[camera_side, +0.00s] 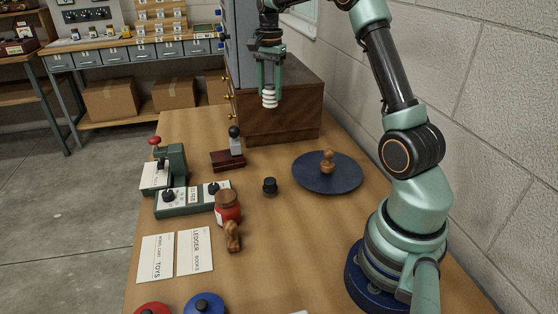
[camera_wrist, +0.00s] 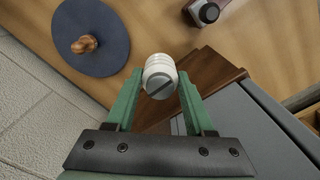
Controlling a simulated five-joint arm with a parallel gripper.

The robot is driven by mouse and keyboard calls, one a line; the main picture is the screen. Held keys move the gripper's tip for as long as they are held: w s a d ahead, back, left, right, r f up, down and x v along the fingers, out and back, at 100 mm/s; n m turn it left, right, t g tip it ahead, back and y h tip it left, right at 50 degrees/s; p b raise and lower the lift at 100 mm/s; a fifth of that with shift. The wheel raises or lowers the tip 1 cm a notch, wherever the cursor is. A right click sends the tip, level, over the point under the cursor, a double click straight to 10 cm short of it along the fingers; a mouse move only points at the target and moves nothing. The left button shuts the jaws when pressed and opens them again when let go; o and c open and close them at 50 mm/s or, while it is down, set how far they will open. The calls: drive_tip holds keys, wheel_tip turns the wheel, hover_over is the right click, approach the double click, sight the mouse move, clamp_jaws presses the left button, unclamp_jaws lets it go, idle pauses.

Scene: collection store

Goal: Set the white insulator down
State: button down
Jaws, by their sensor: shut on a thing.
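The white insulator (camera_side: 269,98) is ribbed and hangs upright below my gripper (camera_side: 270,76) in the side view. My gripper is shut on it, with one green finger on each side. In the side view the insulator shows in front of the wooden cabinet, apart from the table top. In the wrist view the insulator (camera_wrist: 160,76) sits between the fingertips of my gripper (camera_wrist: 160,88), its slotted end toward the camera. The dark blue round mat (camera_side: 310,183) lies on the table, with a wooden knobbed piece (camera_side: 327,161) standing on it.
The wooden cabinet (camera_side: 290,117) stands at the table's far end beside a grey cabinet (camera_side: 238,45).

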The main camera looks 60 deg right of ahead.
wheel_tip(320, 180, down, 18)
drive_tip(key=shift+f, duration=0.1)
idle(0.4)
drive_tip(key=shift+c, duration=1.4)
unclamp_jaws()
drive_tip(key=shift+f, duration=0.15)
